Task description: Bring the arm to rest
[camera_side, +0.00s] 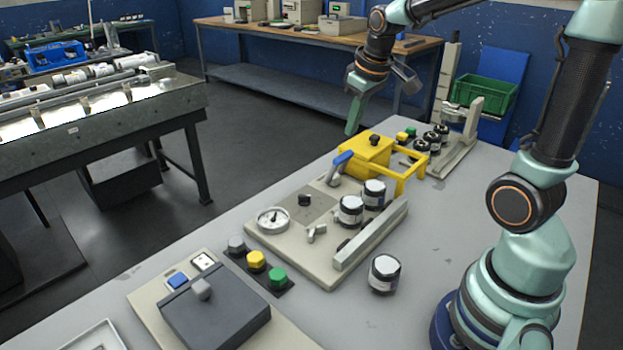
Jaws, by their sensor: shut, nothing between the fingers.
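My gripper (354,116) is at the upper middle of the view, in the air over the far edge of the grey bench (400,285). Its green fingers point down, shut and empty. Below it and slightly right is a yellow box (364,152) with a dark knob and a yellow frame beside it, with a gap between them and my fingers. A beige panel (265,226) in front carries a blue-handled lever (339,164), a dial gauge (273,220) and two white-lidded jars (350,209).
One jar (385,273) stands alone on the bench. A button strip (257,262) and a grey-lidded box (215,315) are nearer. Several dark jars (430,140) stand behind the yellow frame. A long machine (110,115) is at left; a green crate (484,95) is behind.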

